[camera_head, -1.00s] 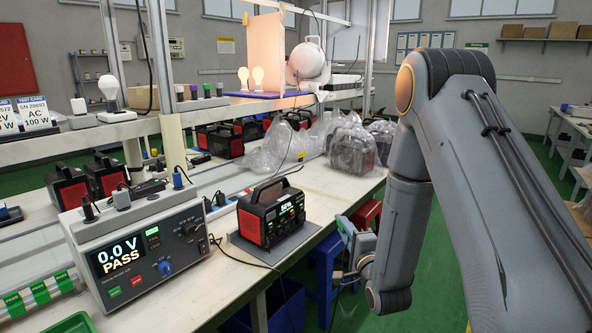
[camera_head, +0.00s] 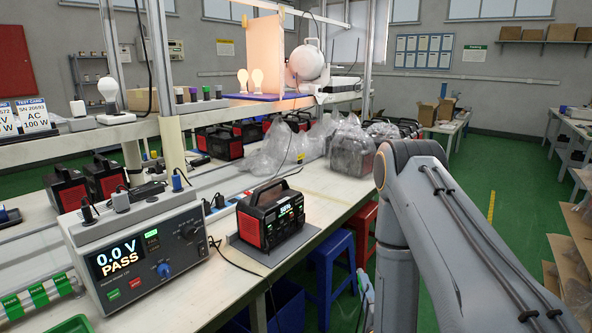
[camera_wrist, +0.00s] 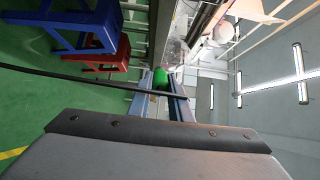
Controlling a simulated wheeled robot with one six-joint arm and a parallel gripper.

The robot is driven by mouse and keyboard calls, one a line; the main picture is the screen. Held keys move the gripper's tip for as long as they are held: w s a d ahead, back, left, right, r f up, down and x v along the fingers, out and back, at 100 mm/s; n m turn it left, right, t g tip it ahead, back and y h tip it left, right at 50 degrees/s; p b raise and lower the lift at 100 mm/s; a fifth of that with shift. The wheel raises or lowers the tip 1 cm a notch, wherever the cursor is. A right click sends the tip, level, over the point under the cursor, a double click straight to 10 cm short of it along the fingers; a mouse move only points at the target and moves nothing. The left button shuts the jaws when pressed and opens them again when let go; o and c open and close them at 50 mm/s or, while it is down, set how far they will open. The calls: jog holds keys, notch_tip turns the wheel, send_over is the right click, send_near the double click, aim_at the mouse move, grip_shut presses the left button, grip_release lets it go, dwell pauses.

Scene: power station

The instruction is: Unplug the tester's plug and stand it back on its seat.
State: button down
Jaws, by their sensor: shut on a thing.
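The tester (camera_head: 189,258) stands at the left front of the bench; its screen reads 0.0 V PASS. A black and red power station (camera_head: 270,220) with a lit display sits on a dark mat to the right. My gripper (camera_head: 364,291) is low, past the bench edge, mostly hidden by my arm. In the wrist view it is shut on a green plug-like piece (camera_wrist: 160,78). A black cable (camera_wrist: 100,81) crosses the view by the fingers.
Blue (camera_head: 328,267) and red (camera_head: 366,232) stools stand beside the bench, near my gripper. Bagged units (camera_head: 352,150) and a shelf (camera_head: 228,108) with bulbs lie behind. A black cable (camera_head: 238,264) drops over the bench's front edge. Green floor is open at right.

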jog(key=shift+s+r+p, duration=0.25)
jog(key=shift+r+p, duration=0.7)
jog(key=shift+p, duration=0.05)
jog(key=shift+s+r+p, duration=0.25)
jog(key=shift+r+p, duration=0.65)
jog(key=shift+p, duration=0.1)
